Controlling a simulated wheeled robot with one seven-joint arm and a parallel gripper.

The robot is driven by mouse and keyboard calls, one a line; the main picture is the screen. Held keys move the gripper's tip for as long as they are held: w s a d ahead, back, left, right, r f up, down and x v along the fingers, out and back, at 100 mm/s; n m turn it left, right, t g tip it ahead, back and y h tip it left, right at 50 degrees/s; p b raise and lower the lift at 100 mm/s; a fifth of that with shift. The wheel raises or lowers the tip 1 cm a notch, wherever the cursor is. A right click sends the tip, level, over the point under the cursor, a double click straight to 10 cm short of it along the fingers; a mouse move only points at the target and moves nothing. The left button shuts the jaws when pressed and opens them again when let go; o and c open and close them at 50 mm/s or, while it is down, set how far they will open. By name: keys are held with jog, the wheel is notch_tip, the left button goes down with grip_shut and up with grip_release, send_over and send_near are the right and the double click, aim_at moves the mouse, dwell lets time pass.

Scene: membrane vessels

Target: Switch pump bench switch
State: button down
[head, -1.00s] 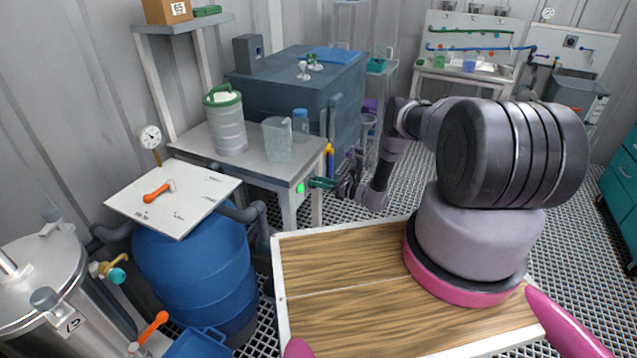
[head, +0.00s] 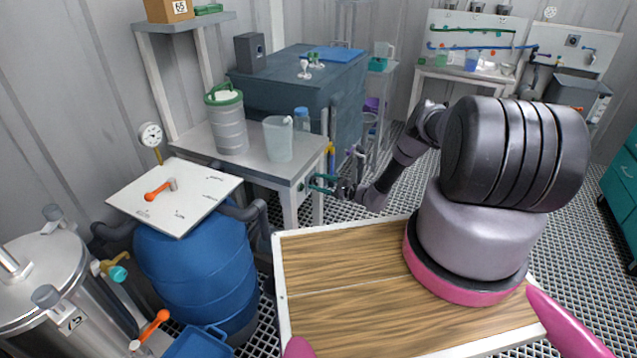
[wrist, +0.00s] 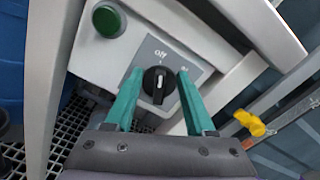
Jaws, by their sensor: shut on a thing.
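The pump bench switch is a black round knob (wrist: 157,85) with a white mark, on a grey plate on the bench's white front. In the wrist view its mark points roughly up, toward "off"; the label at upper right is partly hidden by a finger. My gripper (wrist: 159,80) has one teal finger on each side of the knob and is shut on it. In the head view, my gripper (head: 322,184) is at the bench's front right corner, and the knob is hidden. A dark green lamp (wrist: 109,21) is left of the plate.
The pump bench (head: 255,160) carries a lidded canister (head: 230,130) and a clear jug (head: 278,142). A yellow valve handle (wrist: 249,123) is close to the right finger in the wrist view. A blue barrel (head: 195,275) stands left of the bench.

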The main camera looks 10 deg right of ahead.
jog(key=shift+f+n, duration=0.1)
jog(key=shift+n, duration=0.2)
jog(key=shift+c, duration=1.3)
grip_release()
jog(key=shift+s+d, duration=0.1)
jog(key=v, duration=1)
jog(key=shift+s+d, duration=0.15)
jog(key=shift+d, duration=0.1)
